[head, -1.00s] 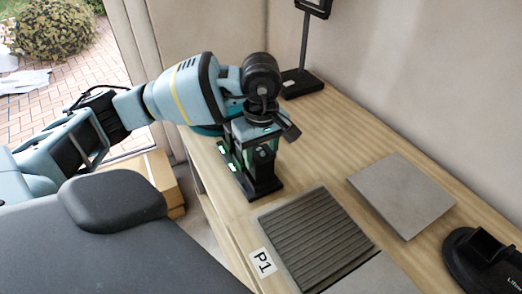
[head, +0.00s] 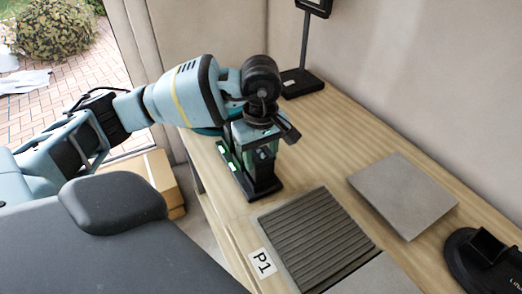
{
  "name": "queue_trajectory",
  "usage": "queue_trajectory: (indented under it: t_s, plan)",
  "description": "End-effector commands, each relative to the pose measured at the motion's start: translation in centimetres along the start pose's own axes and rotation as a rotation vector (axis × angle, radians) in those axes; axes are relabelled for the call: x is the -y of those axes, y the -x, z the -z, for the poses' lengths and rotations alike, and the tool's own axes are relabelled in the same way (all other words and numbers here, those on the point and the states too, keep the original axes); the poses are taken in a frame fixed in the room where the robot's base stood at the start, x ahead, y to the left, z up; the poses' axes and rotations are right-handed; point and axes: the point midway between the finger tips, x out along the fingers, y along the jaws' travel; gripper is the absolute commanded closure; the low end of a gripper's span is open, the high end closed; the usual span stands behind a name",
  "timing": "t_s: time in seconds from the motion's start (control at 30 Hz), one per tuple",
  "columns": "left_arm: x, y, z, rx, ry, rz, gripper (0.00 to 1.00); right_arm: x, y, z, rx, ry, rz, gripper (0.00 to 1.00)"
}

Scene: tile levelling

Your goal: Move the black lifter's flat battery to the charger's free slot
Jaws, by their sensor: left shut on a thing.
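The charger (head: 225,150) is a black stand with green lights on the wooden table, under my left gripper. My left gripper (head: 264,153) points down over the charger and is shut on a dark block, seemingly the battery, at the charger's front part. The fingers and arm hide most of the block, and I cannot tell whether it is fully seated. The black lifter (head: 461,258) lies at the lower right, cut off by the picture edge. My right gripper is not in view.
A ribbed grey tile (head: 313,235) lies by the P1 label (head: 262,262). A plain grey tile (head: 402,194) lies to its right. A black stand (head: 301,82) stands at the back by the wall. Bare table lies between the charger and the plain tile.

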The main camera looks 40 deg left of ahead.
Motion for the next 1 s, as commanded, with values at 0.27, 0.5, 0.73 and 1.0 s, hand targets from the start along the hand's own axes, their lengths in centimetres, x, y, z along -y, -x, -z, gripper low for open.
queue_trajectory:
  t_s: [0.27, 0.5, 0.73, 1.0]
  plan:
    - [0.0, -0.29, 0.01, 0.0, 0.0, -0.001, 0.8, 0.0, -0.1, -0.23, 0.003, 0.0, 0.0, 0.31]
    - [0.0, -0.54, 0.02, 0.0, 0.0, -0.001, 0.8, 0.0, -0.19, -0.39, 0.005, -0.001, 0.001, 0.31]
    - [0.0, -0.77, 0.02, 0.0, 0.0, -0.001, 0.8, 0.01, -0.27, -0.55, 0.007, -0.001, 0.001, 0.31]
    - [-0.01, -0.93, 0.02, 0.0, 0.0, -0.001, 0.8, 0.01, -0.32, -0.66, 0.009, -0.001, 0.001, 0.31]
